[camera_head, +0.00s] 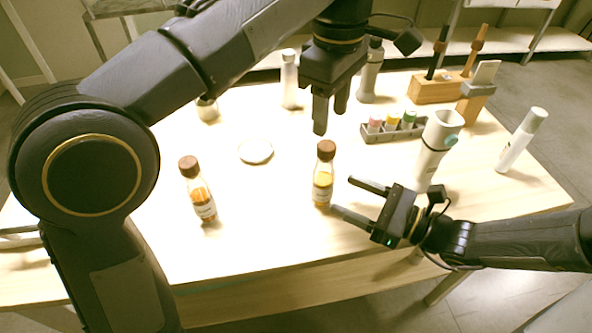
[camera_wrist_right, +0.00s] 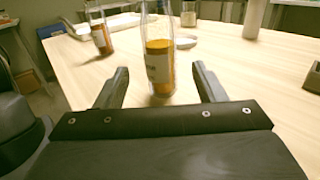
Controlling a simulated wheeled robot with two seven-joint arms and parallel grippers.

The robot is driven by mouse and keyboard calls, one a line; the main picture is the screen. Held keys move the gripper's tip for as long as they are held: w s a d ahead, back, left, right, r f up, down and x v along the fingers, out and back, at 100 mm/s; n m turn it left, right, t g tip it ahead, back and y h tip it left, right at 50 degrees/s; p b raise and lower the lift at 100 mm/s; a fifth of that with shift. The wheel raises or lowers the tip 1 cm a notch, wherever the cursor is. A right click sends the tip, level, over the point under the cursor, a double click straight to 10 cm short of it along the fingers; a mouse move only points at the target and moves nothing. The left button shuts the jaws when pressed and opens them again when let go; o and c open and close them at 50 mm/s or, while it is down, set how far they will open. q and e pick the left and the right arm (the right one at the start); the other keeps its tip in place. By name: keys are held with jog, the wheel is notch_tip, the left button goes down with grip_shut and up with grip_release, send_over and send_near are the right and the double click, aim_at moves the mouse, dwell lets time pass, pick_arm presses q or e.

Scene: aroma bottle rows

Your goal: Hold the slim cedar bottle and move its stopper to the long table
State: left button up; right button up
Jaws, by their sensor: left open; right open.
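A slim amber bottle (camera_head: 323,188) with a brown stopper (camera_head: 326,150) stands upright near the middle of the wooden table (camera_head: 270,235). My right gripper (camera_head: 343,195) is open, low beside this bottle. In the right wrist view, the bottle (camera_wrist_right: 160,68) stands ahead, between the lines of the two open fingers; its stopper is out of frame. A similar amber bottle (camera_head: 201,198) with a brown stopper (camera_head: 188,166) stands to the left. My left gripper (camera_head: 331,120) is open and empty, pointing down just above the middle bottle's stopper. The labels are too small to read.
A small white dish (camera_head: 255,151) lies between and behind the bottles. A grey rack (camera_head: 391,131) of coloured vials, a white container (camera_head: 436,145) and a white tube (camera_head: 521,140) stand on the right. Pale bottles (camera_head: 289,80) stand behind. The table front is clear.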

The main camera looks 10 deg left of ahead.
aim_at(317, 181)
pick_arm(q)
jog(key=shift+w, duration=0.1)
pick_arm(e)
jog(key=shift+w+a, duration=0.2)
jog(key=shift+a, duration=0.1)
jog(key=x, duration=0.7)
jog(key=shift+a, duration=0.2)
